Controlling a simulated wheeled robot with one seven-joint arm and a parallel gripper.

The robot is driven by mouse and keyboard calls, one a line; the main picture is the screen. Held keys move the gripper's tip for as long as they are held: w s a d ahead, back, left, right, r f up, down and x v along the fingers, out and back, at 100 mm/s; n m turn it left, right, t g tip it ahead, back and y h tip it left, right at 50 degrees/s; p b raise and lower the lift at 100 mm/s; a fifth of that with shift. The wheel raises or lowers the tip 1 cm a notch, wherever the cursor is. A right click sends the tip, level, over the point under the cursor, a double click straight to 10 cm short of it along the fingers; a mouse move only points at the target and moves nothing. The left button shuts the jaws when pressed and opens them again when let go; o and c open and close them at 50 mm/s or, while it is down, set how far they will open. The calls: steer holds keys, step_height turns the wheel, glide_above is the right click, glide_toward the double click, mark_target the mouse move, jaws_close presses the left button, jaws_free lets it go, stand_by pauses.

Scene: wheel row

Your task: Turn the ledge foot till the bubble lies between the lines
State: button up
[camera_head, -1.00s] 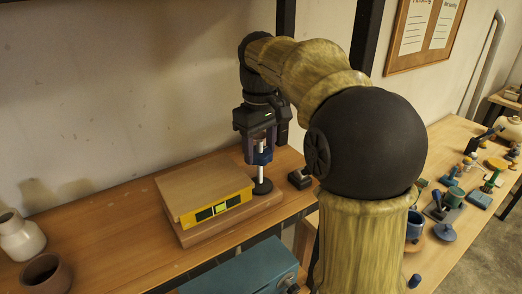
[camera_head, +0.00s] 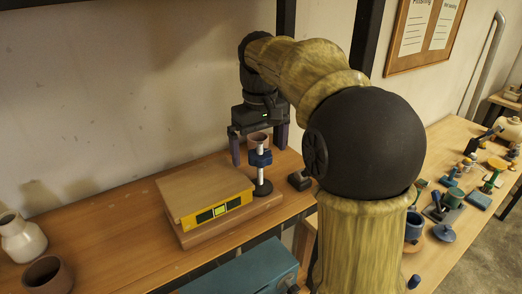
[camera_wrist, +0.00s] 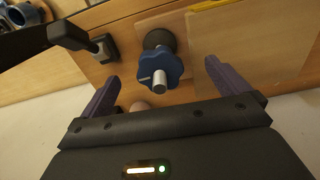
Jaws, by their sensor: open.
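The ledge foot is a blue lobed knob (camera_head: 260,158) on a silver threaded rod with a round black base (camera_head: 262,187). It stands upright at the right end of the wooden ledge (camera_head: 205,190). The knob also shows in the wrist view (camera_wrist: 160,68). A yellow level (camera_head: 218,209) with a bright green-yellow window is on the ledge's front; the bubble is too small to make out. My gripper (camera_head: 259,158) is open, its purple fingers on either side of the knob and apart from it. The wrist view shows the open fingers (camera_wrist: 162,80) with the knob ahead between them.
A small black block (camera_head: 300,180) lies just right of the foot. A white vase (camera_head: 20,238) and brown pot (camera_head: 46,275) are at left. A teal box (camera_head: 245,270) is in front. The right bench is cluttered.

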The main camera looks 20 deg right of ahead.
mark_target(260, 153)
steer(key=shift+r+p, duration=3.1)
steer(key=shift+r, duration=0.2)
steer(key=shift+f, duration=0.2)
